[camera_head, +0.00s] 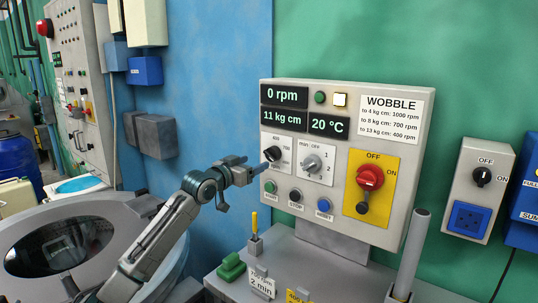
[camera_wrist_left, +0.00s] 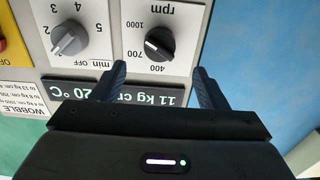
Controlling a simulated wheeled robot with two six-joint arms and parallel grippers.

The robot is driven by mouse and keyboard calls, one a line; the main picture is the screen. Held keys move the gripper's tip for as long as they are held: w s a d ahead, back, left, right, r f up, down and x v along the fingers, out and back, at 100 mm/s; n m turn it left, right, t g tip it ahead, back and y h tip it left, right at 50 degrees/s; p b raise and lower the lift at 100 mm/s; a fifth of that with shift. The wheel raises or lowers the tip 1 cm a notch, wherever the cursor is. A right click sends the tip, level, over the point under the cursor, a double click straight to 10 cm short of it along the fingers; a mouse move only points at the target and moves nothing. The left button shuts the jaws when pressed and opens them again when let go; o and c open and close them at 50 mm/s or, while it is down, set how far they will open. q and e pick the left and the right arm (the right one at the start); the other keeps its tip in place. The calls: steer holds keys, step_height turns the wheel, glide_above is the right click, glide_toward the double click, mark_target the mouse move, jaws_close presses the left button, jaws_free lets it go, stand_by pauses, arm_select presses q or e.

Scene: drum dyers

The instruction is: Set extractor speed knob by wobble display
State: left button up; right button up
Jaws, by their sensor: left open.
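The control panel (camera_head: 345,150) shows 0 rpm, 11 kg cm and 20 °C on its displays (camera_head: 283,118). The wobble chart (camera_head: 391,116) reads to 4 kg cm 1000 rpm, to 8 700 rpm, to 13 400 rpm. The black speed knob (camera_wrist_left: 159,43) has 400, 700 and 1000 marks; its light pointer seems turned to the 700 side, but this is small. In the head view the knob (camera_head: 272,154) is just beyond my left gripper (camera_head: 254,166). In the wrist view my open left gripper (camera_wrist_left: 158,75) has its fingers either side of the knob, apart from it.
A grey timer knob (camera_head: 312,163) sits right beside the speed knob, with push buttons (camera_head: 296,195) below and a red switch (camera_head: 370,177) further right. A round drum machine (camera_head: 80,245) stands at the left. A grey post (camera_head: 412,250) rises at the front right.

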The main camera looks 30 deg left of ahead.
mark_target(268, 157)
arm_select(q)
steer(key=w, duration=0.1)
steer(key=w+p, duration=0.1)
steer(key=w, duration=0.1)
steer(key=shift+w+d+r, duration=0.15)
steer(key=shift+d, duration=0.05)
steer(key=w+p, duration=0.1)
steer(key=w, duration=0.3)
steer(key=shift+w+d+f, duration=0.1)
steer(key=shift+w+f, duration=0.1)
steer(key=shift+w, duration=0.35)
steer(key=c, duration=1)
arm_select(e)
step_height(268, 157, up, 2)
steer(key=shift+r, duration=0.25)
